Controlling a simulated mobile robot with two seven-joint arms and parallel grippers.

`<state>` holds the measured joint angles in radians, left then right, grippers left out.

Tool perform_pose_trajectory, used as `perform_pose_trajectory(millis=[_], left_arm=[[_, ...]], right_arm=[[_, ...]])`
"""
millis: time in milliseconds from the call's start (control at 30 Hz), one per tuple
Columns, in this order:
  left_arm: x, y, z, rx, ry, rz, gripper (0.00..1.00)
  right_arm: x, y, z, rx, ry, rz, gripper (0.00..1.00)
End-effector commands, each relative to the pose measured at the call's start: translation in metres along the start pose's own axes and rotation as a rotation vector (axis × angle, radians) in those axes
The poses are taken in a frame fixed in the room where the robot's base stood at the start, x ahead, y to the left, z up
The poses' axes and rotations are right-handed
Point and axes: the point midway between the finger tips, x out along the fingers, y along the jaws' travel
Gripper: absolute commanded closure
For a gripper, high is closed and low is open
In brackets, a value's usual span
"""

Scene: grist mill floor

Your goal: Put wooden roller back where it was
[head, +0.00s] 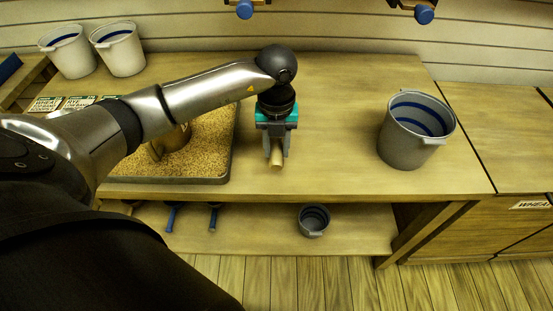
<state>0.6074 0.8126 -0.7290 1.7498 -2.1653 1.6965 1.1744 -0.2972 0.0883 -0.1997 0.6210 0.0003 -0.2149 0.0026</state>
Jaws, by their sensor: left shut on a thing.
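My left gripper (276,150) is over the wooden bench, pointing down, just right of the grain tray. It is shut on a pale wooden roller (276,161), whose rounded end shows between the fingers. I cannot tell whether the roller touches the bench top. The rest of the roller is hidden by the gripper. My right gripper is not in view.
A grain-filled tray (213,180) holds a brownish object, partly behind my arm. A grey bucket (402,150) stands right on the bench (335,120). Two white buckets (120,52) stand at back left. A small grey pot (313,222) sits on the lower shelf.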

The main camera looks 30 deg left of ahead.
Motion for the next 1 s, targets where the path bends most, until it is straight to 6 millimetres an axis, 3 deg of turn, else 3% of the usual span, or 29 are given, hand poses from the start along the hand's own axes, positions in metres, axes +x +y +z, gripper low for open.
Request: perform_pose_trajectory(millis=[300,667,700,933,1000], left_arm=[[0.042,0.0,-0.001,0.0,0.003,0.001,1.0],[0.045,0.0,-0.001,0.001,0.001,0.001,1.0],[0.045,0.001,-0.001,0.001,0.001,0.002,0.61],[0.044,0.001,-0.001,0.0,0.002,0.002,0.35],[0.044,0.001,-0.001,0.001,0.002,0.002,0.33]], right_arm=[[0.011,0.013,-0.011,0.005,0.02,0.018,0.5],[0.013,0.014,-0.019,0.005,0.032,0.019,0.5],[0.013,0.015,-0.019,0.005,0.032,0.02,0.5],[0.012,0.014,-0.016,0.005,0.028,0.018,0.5],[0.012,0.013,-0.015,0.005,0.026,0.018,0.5]])
